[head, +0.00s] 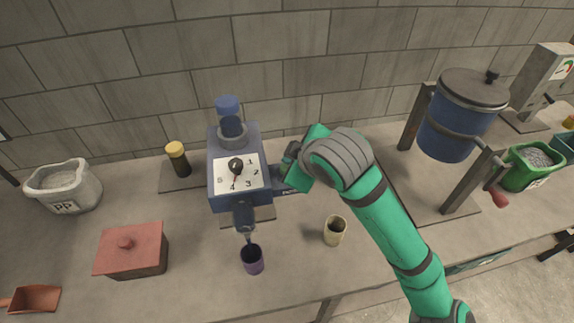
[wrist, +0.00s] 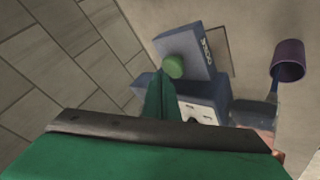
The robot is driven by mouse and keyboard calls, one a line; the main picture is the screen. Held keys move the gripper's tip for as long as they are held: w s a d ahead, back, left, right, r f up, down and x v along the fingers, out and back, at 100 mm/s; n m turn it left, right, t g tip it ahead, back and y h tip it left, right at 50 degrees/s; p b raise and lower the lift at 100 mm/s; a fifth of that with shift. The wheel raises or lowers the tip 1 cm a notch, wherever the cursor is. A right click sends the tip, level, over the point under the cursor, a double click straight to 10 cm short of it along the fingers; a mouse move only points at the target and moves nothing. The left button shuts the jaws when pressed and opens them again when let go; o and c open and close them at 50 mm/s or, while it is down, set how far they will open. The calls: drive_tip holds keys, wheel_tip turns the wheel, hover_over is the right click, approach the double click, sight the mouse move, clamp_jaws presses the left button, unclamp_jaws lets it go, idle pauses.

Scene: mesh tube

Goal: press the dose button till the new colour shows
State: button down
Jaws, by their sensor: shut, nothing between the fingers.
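The blue dosing machine (head: 240,199) stands at the middle of the bench, with a white numbered dial (head: 227,184) on its front. A round green dose button (wrist: 174,67) shows on the machine's blue side box (wrist: 190,48) in the wrist view. My gripper (head: 286,177) is shut and empty at the machine's right side. In the wrist view its fingertips (wrist: 163,80) are right at the button; I cannot tell whether they touch. The purple cup (head: 253,262) stands under the spout (head: 245,219). It also shows in the wrist view (wrist: 288,62). The cup's contents are too dark to tell.
A beige cup (head: 334,232) stands right of the purple cup. A red-lidded box (head: 130,252), a PP sack (head: 65,190) and a yellow-capped jar (head: 178,160) are on the left. A blue drum (head: 446,135) on a stand is at the right. The brick wall is close behind.

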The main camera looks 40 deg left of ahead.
drive_tip(key=shift+r, duration=0.25)
drive_tip(key=shift+r, duration=2.5)
